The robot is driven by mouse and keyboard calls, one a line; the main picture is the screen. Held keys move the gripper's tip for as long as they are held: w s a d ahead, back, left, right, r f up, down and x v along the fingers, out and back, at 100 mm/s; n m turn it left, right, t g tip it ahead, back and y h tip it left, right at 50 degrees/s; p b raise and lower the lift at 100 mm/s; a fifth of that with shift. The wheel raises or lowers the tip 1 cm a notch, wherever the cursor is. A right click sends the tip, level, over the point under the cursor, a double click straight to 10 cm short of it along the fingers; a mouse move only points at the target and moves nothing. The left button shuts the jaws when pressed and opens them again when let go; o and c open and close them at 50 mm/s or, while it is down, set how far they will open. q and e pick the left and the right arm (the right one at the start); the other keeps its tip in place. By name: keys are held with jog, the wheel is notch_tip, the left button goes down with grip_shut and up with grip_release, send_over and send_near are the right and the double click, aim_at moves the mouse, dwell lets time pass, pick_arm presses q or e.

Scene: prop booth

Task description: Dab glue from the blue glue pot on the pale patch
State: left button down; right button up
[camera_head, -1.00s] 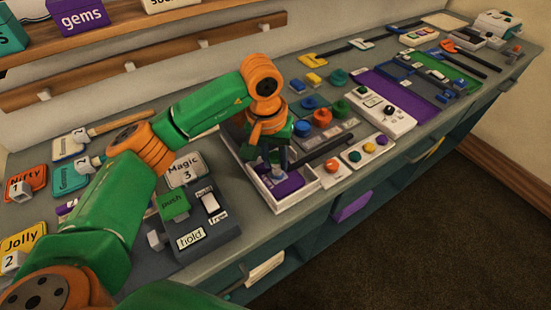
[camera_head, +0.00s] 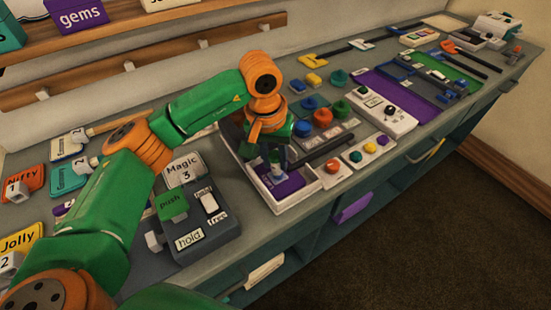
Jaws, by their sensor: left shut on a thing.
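My left gripper (camera_head: 275,161) is shut on a slim upright thing, mostly hidden by the fingers, probably a brush. It hangs over a purple board (camera_head: 290,187) in a white-walled tray. A small pale area (camera_head: 277,171) shows on the board just below the fingers, likely the pale patch; I cannot tell whether the held tip touches it. The blue glue pot (camera_head: 301,129) stands behind and right of the gripper, in a row with an orange pot (camera_head: 322,118) and a green pot (camera_head: 342,109). My right gripper is not in view.
A dark bar (camera_head: 326,149) lies right of the gripper, near a white button panel (camera_head: 366,156). Coloured lids (camera_head: 310,102) lie behind the pots. The bench's front edge is close to the tray.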

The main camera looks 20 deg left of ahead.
pick_arm(q)
notch_tip(320, 180, up, 7)
jog(key=p, duration=0.5)
jog(key=shift+r, duration=0.1)
dwell(0.6)
jog(key=shift+f, duration=0.4)
jog(key=shift+g+y, duration=0.4)
jog(key=shift+g, duration=0.2)
jog(key=shift+w+d+f+b, duration=0.15)
jog(key=shift+f+b, duration=0.35)
jog(key=shift+f, duration=0.85)
jog(key=shift+w+d+f+b, duration=0.1)
jog(key=shift+f+b, duration=0.4)
jog(key=shift+f, duration=0.85)
jog(key=shift+f+b, duration=0.55)
jog(key=shift+f, duration=0.05)
jog(key=shift+w+a+r, duration=0.1)
jog(key=shift+w+a, duration=0.1)
jog(key=shift+a, duration=0.05)
jog(key=shift+s+d, duration=0.1)
